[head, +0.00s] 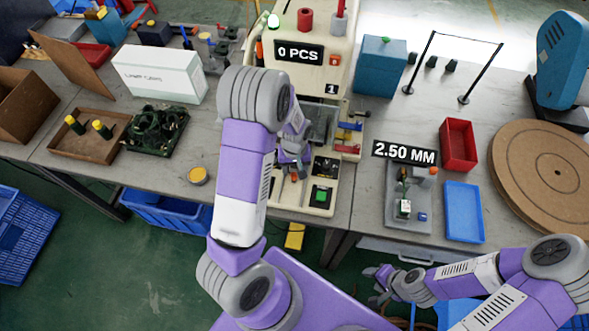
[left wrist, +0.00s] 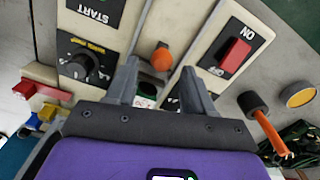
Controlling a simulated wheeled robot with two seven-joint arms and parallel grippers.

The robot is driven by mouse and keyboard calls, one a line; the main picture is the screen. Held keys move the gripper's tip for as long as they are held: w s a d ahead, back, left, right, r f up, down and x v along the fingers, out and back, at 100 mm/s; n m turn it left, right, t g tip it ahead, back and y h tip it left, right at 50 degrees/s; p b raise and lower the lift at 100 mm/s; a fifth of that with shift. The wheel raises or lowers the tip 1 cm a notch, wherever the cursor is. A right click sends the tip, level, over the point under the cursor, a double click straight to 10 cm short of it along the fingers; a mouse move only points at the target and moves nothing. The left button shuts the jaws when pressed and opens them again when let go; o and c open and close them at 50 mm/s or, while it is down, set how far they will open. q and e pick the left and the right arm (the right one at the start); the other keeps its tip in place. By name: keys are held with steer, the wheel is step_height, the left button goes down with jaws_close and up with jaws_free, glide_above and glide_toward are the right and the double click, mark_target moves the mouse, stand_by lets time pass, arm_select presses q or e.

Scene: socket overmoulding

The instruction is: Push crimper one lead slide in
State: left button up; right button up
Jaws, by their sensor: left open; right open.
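The crimper marked 1 (head: 309,50) is a cream machine at the middle of the bench, with a "0 PCS" sign. My left gripper (head: 293,165) is at its front, partly hidden by my own arm. In the left wrist view my left gripper (left wrist: 160,70) is open and empty, with an orange knob (left wrist: 162,59) showing between its fingertips. I cannot tell whether the fingers touch it, or whether it belongs to the lead slide. My right gripper (head: 380,284) is open and empty in front of the bench's right part, away from the crimper.
The wrist view shows a red ON switch (left wrist: 236,54), a black dial (left wrist: 76,66) and an orange-handled lever (left wrist: 270,130) close by. A blue box (head: 380,67) stands right of the crimper. A gauge marked 2.50 MM (head: 410,220) and a red tray (head: 458,145) lie further right.

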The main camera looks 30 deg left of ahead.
arm_select(q)
step_height(320, 180, up, 6)
steer(key=shift+r+p, duration=0.1)
steer(key=shift+p, duration=0.35)
